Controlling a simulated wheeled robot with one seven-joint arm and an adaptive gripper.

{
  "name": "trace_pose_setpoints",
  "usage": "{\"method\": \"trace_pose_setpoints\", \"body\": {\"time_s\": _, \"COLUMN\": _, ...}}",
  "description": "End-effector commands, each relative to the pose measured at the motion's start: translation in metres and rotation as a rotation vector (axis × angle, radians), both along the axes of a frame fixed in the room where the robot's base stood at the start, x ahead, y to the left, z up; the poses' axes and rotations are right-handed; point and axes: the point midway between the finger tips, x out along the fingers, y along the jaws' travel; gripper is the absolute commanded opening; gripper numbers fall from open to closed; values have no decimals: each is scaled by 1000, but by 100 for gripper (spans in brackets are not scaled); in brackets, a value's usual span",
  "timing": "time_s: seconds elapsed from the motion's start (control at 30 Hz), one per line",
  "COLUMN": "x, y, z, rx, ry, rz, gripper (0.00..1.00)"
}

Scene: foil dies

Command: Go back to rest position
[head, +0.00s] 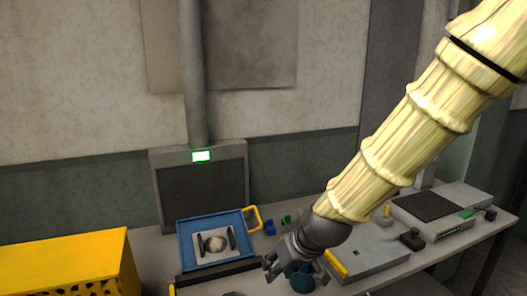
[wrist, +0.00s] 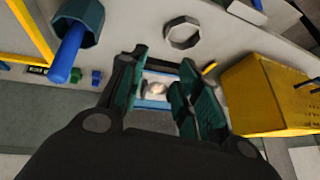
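My gripper (head: 283,264) hangs over the table at the front middle in the head view, at the end of my cream-sleeved arm. In the wrist view its two dark green-padded fingers (wrist: 160,82) stand apart with nothing held between them. Through the gap I see part of the blue tray, some way beyond the fingertips. In the head view the blue tray (head: 185,234) lies tilted at the back left of the gripper, with a pale plate and a round silvery piece in it.
A yellow perforated box (head: 70,258) stands at left, also in the wrist view (wrist: 268,100). A dark teal holder (head: 301,281) with a blue handle (wrist: 68,55) is close to the gripper. A grey hexagonal ring (wrist: 183,33) lies nearby. Grey devices (head: 375,255) fill the right.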

Motion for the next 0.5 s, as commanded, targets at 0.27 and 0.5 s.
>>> {"method": "trace_pose_setpoints", "body": {"time_s": 0.27, "x": -2, "y": -13, "z": -38, "rx": -10, "ry": 39, "rz": -39, "gripper": 34}}
{"method": "trace_pose_setpoints", "body": {"time_s": 0.5, "x": -10, "y": -31, "z": -87, "rx": -26, "ry": 87, "rz": -91, "gripper": 34}}
